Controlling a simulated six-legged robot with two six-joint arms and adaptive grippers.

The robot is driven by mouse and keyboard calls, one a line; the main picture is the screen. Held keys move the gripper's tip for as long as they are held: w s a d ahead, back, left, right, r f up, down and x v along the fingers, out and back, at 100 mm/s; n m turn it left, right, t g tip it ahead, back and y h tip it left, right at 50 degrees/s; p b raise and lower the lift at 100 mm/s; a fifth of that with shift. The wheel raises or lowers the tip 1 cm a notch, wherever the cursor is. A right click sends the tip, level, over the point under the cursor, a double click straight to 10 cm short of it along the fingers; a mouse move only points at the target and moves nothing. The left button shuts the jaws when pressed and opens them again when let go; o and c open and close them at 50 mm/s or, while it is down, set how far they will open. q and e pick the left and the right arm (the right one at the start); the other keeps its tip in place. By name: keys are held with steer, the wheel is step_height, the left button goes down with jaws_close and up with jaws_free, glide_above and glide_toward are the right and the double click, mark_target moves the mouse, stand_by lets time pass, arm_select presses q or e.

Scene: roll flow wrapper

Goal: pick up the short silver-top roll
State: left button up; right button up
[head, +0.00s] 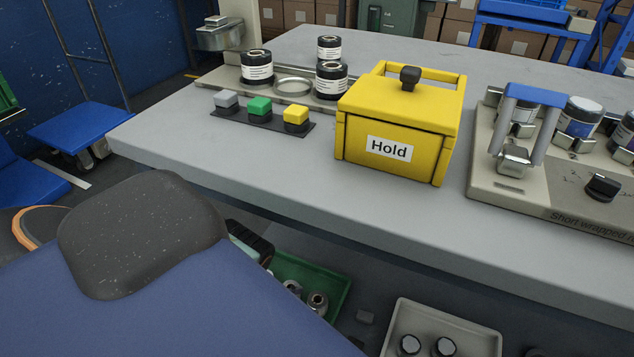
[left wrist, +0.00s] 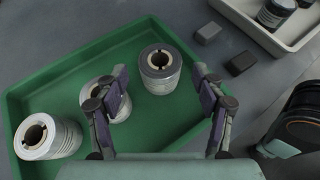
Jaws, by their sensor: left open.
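In the left wrist view a green tray (left wrist: 60,75) holds three short pale rolls with hollow cores. The roll with a darker grey top (left wrist: 160,60) stands upright between my left gripper's fingertips (left wrist: 160,78), which are open and apart from it. A roll with a lighter silver-white top (left wrist: 92,89) is partly hidden behind the left finger. Another light-topped roll (left wrist: 38,137) stands at the tray's left. In the head view the green tray (head: 325,276) sits low beyond the table's front edge, partly hidden by my arm. My left gripper (head: 250,241) shows only in part there.
A pale grey bin (head: 460,322) with dark rolls is right of the green tray. Two small dark blocks (left wrist: 208,32) (left wrist: 241,63) lie between them. The table (head: 250,165) above carries a yellow Hold box (head: 400,115), black rolls (head: 257,68), and coloured buttons (head: 259,106).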

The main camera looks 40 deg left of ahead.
mark_target(321, 298)
arm_select(q)
steer(key=x, duration=0.1)
steer(key=b+x, duration=0.1)
steer(key=shift+w+d+f, duration=0.1)
steer(key=shift+f, duration=0.25)
steer(key=shift+w+d+f+b, duration=0.15)
steer(key=shift+w+b, duration=0.15)
steer(key=shift+w, duration=0.15)
steer(key=shift+c, duration=0.3)
steer(key=c, duration=1)
